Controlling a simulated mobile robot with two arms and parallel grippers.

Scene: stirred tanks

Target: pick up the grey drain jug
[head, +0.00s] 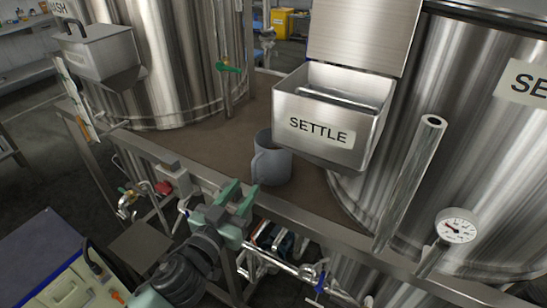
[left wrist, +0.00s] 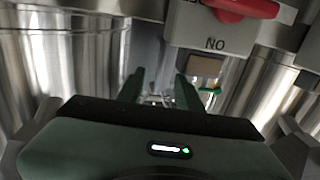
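The grey drain jug (head: 272,160) stands upright on the brown deck between the two steel tanks in the head view. Its handle is on its left side, and its upper right part is close to the SETTLE box. My left gripper (head: 241,191) is in front of the deck's front rail, below and left of the jug and apart from it. Its green fingers (left wrist: 160,90) stand apart in the left wrist view, with nothing held between them. I cannot make out the jug in the left wrist view. My right gripper is not in view.
A steel box marked SETTLE (head: 330,118) overhangs the jug's right side. A slanted steel pipe (head: 408,185) and a gauge (head: 456,229) are at right. Pipes and valves lie below the front rail (head: 310,222). A NO-labelled box (left wrist: 215,35) with a red part is close in the wrist view.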

